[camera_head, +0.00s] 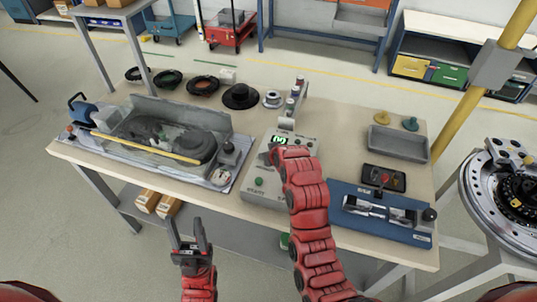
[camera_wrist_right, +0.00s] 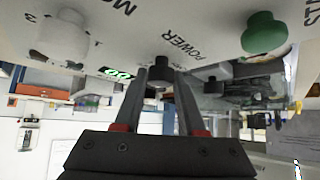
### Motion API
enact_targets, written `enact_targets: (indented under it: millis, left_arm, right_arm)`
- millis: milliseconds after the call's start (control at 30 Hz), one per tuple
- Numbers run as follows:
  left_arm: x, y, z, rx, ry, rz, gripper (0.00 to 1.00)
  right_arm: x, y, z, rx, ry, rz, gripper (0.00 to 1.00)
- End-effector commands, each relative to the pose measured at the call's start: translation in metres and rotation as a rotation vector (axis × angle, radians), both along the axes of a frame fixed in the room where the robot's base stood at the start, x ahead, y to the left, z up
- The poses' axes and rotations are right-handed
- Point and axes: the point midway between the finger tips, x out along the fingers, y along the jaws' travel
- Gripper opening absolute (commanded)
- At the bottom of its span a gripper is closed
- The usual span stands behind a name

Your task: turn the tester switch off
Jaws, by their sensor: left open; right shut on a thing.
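The tester (camera_head: 268,207) is a light grey box at the middle of the bench, with a lit green display (camera_head: 280,140) and a green button (camera_head: 259,182). In the right wrist view its panel appears upside down. There a small dark switch (camera_wrist_right: 158,66) stands by the word POWER. My right gripper (camera_wrist_right: 157,84) is shut on this switch, one finger on each side. In the head view my right arm hides the switch and that gripper. Which way the switch is set cannot be told. My left gripper (camera_head: 189,243) is open and empty, in front of the bench.
On the panel, a green button (camera_wrist_right: 264,34) and a pale knob (camera_wrist_right: 62,38) flank the switch. A grey basin (camera_head: 160,125) stands left on the bench (camera_head: 340,105). A blue fixture (camera_head: 382,228) and a grey tray (camera_head: 398,145) are right. Several dark rings lie behind.

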Motion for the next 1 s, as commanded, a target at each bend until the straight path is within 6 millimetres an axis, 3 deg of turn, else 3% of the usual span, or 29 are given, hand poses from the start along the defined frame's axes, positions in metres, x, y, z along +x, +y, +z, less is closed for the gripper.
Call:
enact_targets:
  millis: [500,1000]
  left_arm:
    - [0.0,0.0,-0.043,0.0,0.0,0.0,0.5]
    - [0.0,0.0,-0.059,0.0,0.0,0.0,0.5]
  right_arm:
    - [0.0,0.001,-0.004,0.0,-0.001,-0.412,0.0]
    - [0.0,0.0,0.0,0.002,0.001,-0.549,0.0]
